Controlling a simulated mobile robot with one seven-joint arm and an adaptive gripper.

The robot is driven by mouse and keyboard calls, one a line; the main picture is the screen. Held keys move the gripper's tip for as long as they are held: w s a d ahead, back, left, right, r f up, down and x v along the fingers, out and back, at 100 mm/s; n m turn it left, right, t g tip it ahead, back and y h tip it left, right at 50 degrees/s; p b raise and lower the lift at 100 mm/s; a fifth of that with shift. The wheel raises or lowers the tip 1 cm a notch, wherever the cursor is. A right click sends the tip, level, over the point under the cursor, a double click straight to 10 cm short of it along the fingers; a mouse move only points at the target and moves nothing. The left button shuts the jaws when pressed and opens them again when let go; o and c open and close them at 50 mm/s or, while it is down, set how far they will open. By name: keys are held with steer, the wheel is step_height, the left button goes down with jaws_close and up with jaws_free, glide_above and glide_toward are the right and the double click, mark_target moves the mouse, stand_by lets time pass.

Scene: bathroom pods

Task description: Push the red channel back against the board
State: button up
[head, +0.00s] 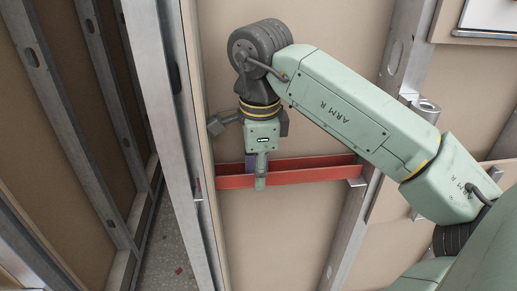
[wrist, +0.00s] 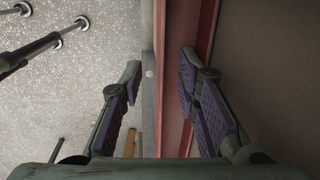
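The red channel (head: 318,171) runs across the brown board (head: 275,235) between two metal studs in the head view. It also shows in the wrist view (wrist: 161,38), running lengthwise along the board (wrist: 270,60). My gripper (head: 257,176) points down at the channel's left part, and one finger overlaps its front face. In the wrist view my gripper (wrist: 160,63) is open. Its left finger is on the floor side of the channel, and its right finger lies over the channel's inside, nearer the board. I cannot tell whether either finger touches the channel.
A metal stud (head: 165,110) stands close left of my gripper, and another stud (head: 350,220) stands at the channel's right end. Open framing lies farther left. The speckled floor (wrist: 75,85) shows in the wrist view, with metal rods (wrist: 45,30) at upper left.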

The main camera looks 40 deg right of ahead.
steer(key=shift+f, duration=0.7)
steer(key=shift+c, duration=0.2)
jaws_close()
jaws_free()
stand_by(0.3)
